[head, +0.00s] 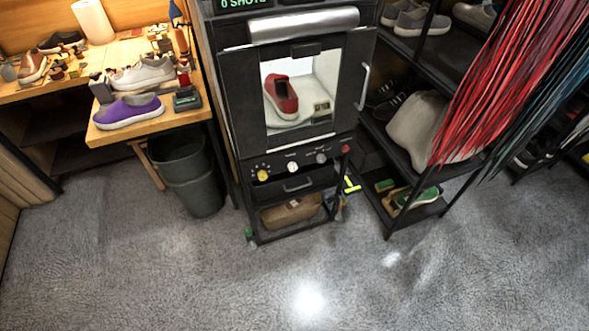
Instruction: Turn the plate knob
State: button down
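A black cabinet machine (229,100) stands in the middle of the head view. Its control panel below the door carries a yellow knob (262,175), a white knob (292,167), a grey knob (321,157) and a small red button (345,149). The labels are too small to read, so I cannot tell which is the plate knob. Behind the door window, a red shoe (281,98) sits on a pale surface inside the bright chamber. The door handle (363,86) is on the right, and the door looks shut. My gripper is not in view.
A dark bin (188,175) stands left of the machine, beside a wooden workbench (118,131) with a purple shoe (128,111). A black shoe rack (387,222) and hanging red laces (500,85) are on the right. The grey floor (200,275) in front is clear.

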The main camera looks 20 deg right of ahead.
aim_at(292, 167)
jog(key=i+j+z, duration=0.2)
jog(key=j, duration=0.2)
jog(key=j+z, duration=0.2)
jog(key=j, duration=0.2)
jog(key=i+j+z, duration=0.2)
jog(key=j, duration=0.25)
jog(key=k, duration=0.1)
